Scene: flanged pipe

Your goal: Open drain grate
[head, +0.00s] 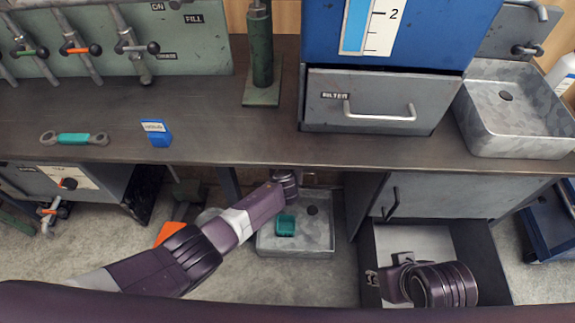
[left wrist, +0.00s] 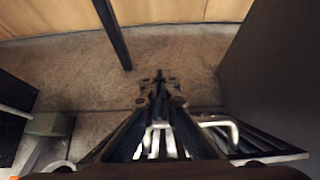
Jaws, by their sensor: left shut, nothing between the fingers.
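In the left wrist view a dark slatted grate (left wrist: 262,143) with a pale loop handle (left wrist: 232,130) lies low on the right. Pale slats also show behind my gripper's fingers. My left gripper (left wrist: 159,78) is shut and empty, its fingertips ahead of and to the left of the handle, apart from it. In the head view my left arm reaches under the bench, and its gripper is hidden at the bench edge. I cannot make out the grate in the head view. My right arm shows low on the right, but its gripper is not visible.
A grey metal basin (head: 268,243) with a teal block (head: 285,225) sits below the bench (head: 215,140). An open dark-sided drawer (head: 488,262) is by my right arm. In the wrist view a thin dark leg (left wrist: 113,35) and a dark panel (left wrist: 272,60) flank bare floor.

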